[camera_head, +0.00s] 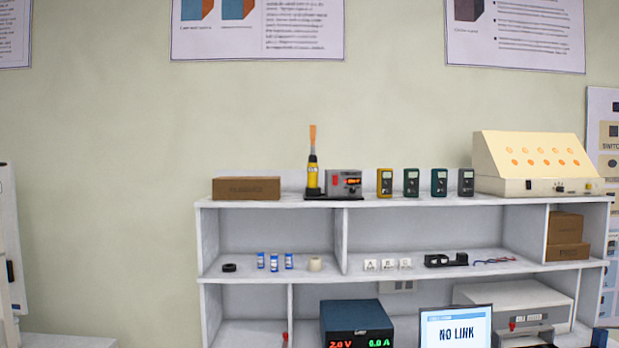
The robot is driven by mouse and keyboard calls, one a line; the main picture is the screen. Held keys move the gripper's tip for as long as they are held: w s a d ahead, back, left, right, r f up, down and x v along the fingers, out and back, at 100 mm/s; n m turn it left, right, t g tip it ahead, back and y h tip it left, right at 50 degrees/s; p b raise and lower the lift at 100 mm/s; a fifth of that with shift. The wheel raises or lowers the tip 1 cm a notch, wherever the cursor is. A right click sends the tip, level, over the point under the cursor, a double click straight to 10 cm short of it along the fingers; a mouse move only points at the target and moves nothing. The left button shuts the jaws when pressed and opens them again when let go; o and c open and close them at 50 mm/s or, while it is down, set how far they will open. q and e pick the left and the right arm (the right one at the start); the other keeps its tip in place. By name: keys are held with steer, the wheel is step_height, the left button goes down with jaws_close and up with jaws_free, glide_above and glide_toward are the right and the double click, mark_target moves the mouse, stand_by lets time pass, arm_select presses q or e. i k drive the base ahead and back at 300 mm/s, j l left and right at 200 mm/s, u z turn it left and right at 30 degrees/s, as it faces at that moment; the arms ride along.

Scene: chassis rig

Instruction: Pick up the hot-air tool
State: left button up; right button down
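A yellow and black tool (312,172) with a long orange tip stands upright in a black base on top of the white shelf unit. It looks like the hot-air tool, but I cannot be sure from this distance. A grey box (344,184) with a red part and a small lit display stands directly to its right. Neither of my grippers is in view.
A brown box (246,188) lies left of the tool. Several small meters (411,182) and a cream sloped panel (530,162) stand to the right. The white shelf unit (270,203) holds small parts, a power supply (356,322) and a "NO LINK" screen (455,328) lower down.

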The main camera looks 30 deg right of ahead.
mark_target(312, 166)
steer(key=i+z, duration=0.1)
steer(key=z, duration=0.35)
steer(key=i+j+z, duration=0.1)
steer(key=z, duration=0.35)
steer(key=j+z, duration=0.2)
steer(key=z, duration=0.2)
steer(key=i+j+z, duration=0.15)
steer(key=z, duration=0.3)
steer(key=j+z, duration=0.15)
steer(key=j, duration=0.65)
steer(key=k+j+z, duration=0.15)
steer(key=j, duration=0.65)
steer(key=j+z, duration=0.35)
steer(key=j, duration=0.3)
steer(key=j+z, duration=0.4)
steer(key=j, duration=0.25)
steer(key=k+j+z, duration=0.15)
steer(key=j+z, duration=0.2)
steer(key=j, duration=0.25)
steer(key=i+j+z, duration=0.15)
steer(key=j+z, duration=0.25)
steer(key=j, duration=0.75)
steer(key=j+z, duration=0.45)
steer(key=j, duration=0.75)
steer(key=j+u, duration=0.25)
steer(key=j, duration=0.3)
steer(key=i+j+u, duration=0.2)
steer(key=j, duration=0.3)
steer(key=k, duration=0.1)
